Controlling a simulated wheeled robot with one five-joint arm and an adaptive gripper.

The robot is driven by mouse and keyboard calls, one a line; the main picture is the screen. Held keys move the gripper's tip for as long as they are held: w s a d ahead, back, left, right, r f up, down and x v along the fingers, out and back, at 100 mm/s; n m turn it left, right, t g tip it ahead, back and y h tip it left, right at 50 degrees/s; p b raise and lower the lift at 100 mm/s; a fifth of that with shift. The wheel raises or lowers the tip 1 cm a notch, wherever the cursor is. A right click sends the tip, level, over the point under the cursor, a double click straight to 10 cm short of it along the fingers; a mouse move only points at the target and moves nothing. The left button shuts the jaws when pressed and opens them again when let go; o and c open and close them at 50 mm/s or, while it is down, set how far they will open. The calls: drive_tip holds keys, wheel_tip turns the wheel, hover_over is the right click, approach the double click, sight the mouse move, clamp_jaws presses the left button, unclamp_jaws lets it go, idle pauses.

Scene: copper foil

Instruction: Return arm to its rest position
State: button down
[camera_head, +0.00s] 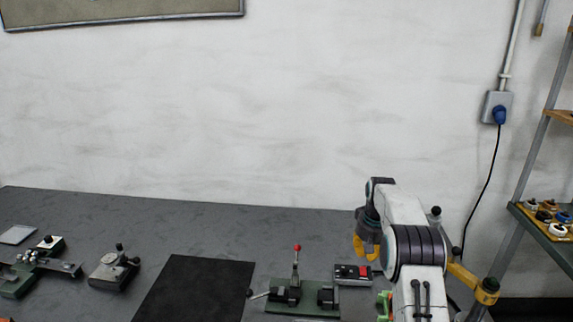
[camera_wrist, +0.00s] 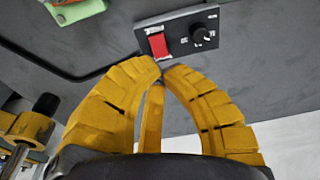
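My gripper (camera_head: 367,247) has yellow ribbed fingers and points downward over the right part of the grey workbench (camera_head: 200,222). In the wrist view my gripper (camera_wrist: 160,70) is seen close up, its fingertips drawn together. Nothing shows between the fingers, so it is shut and empty. My arm is bent at the right side of the head view. A dark control box (camera_head: 352,275) with a red switch and a knob lies beneath and beside the gripper; the control box also shows in the wrist view (camera_wrist: 180,32), beyond the fingertips and apart from them.
A green-based lever fixture (camera_head: 303,297) with a red knob stands left of the arm. A black mat (camera_head: 195,288) and small metal tools (camera_head: 114,269) lie farther left. A shelf rack (camera_head: 545,228) stands at the right. The back of the bench is clear.

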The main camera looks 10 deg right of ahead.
drive_tip(key=s+a+r+n+t, duration=0.1)
drive_tip(key=s+a+r, duration=0.3)
drive_tip(key=s+r, duration=0.4)
drive_tip(key=s+a+r, duration=0.4)
drive_tip(key=s+r, duration=0.4)
drive_tip(key=s+a+f, duration=0.1)
drive_tip(key=s+a, duration=0.1)
drive_tip(key=s, duration=1)
drive_tip(key=s+a+f+n+t, duration=0.1)
drive_tip(key=s+a, duration=0.1)
drive_tip(key=s, duration=1)
drive_tip(key=shift+s+a, duration=0.3)
drive_tip(key=shift+a, duration=0.1)
